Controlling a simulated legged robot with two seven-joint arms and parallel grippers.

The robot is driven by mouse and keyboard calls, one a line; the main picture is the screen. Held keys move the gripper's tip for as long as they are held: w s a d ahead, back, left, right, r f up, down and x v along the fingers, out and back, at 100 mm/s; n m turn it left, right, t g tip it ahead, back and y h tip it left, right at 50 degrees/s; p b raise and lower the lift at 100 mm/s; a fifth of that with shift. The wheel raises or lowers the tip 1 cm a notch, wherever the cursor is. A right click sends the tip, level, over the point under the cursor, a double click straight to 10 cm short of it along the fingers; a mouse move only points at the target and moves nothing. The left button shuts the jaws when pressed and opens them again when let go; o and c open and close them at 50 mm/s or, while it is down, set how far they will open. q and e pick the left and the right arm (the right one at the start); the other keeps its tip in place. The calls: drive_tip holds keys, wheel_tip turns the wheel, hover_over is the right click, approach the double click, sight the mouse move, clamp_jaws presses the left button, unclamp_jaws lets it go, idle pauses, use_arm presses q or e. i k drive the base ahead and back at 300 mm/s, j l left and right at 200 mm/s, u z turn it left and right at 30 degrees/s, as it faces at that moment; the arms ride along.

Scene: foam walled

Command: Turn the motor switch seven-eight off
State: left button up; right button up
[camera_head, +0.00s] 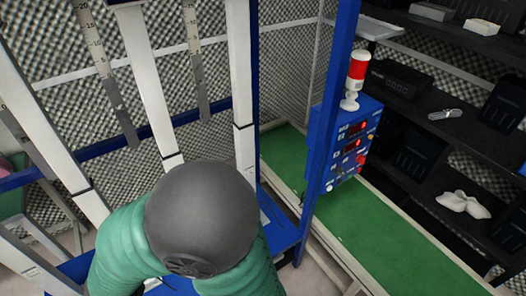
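A blue control box (325,157) is mounted on a blue post right of centre. Its panel faces right and is seen at a steep angle. It carries two small red-lit displays (354,129), a red knob or button (361,160) and several smaller controls. The motor switch seven-eight cannot be told apart from the other controls at this size, nor can its position be read. A red and white signal lamp (357,70) stands on top of the box. Neither of my grippers is in view, and nothing of mine touches the box.
My dark grey joint and green links cover the bottom middle. White and blue frame bars with rulers (102,55) stand at left before grey foam walls. Dark shelves (425,95) with devices and a white cloth (463,204) stand at right.

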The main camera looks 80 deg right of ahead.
sight(361, 159)
drive_tip(key=z, duration=3.45)
drive_tip(key=i+l, duration=0.2)
drive_tip(key=i, duration=0.3)
drive_tip(key=i+l+z, duration=0.1)
drive_tip(key=i+l, duration=0.15)
drive_tip(key=i, duration=0.25)
